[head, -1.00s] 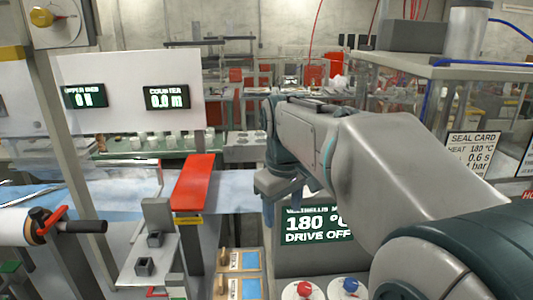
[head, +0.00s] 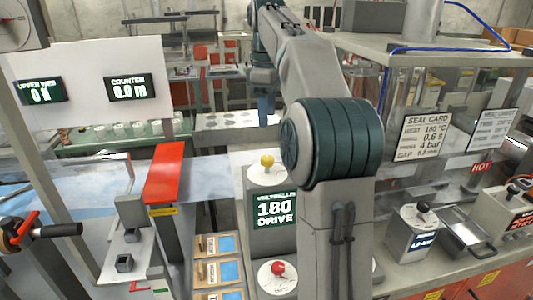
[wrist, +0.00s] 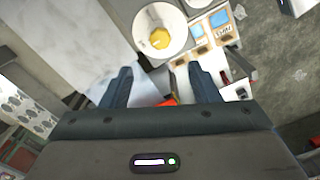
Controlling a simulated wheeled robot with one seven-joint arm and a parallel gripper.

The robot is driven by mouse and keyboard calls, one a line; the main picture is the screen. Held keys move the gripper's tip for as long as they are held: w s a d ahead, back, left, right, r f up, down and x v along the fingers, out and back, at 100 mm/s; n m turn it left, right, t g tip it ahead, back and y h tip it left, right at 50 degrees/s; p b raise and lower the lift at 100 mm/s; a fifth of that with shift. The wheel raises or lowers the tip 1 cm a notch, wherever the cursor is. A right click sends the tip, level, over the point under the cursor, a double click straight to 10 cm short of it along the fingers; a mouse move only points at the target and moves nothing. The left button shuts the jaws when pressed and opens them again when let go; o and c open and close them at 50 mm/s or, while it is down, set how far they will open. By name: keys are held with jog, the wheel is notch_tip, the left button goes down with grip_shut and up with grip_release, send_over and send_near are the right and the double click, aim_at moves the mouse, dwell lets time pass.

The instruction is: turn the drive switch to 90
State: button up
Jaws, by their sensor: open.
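My gripper (head: 266,108) is raised above and behind the grey cabinet, fingers down. In the wrist view its two fingers (wrist: 159,85) are apart with nothing between them. A yellow knob (head: 267,161) on a round white dial (head: 258,176) sits on top of the cabinet. In the wrist view the yellow knob (wrist: 159,38) lies beyond the fingertips, apart from them. A red knob (head: 278,268) on another white dial (head: 264,280) is nearer. The cabinet's screen (head: 275,221) reads 180 and DRIVE, partly hidden by my arm. Which knob is the drive switch I cannot read.
Small trays with blue cards (head: 228,243) lie left of the red knob. A glass-sided bench with a seal card (head: 426,138) and a small grey box (head: 413,233) is at right.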

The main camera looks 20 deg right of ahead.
aim_at(267, 157)
notch_tip(267, 157, down, 12)
jog(key=shift+f+b, duration=0.1)
jog(key=shift+b, duration=0.35)
jog(key=c, duration=1)
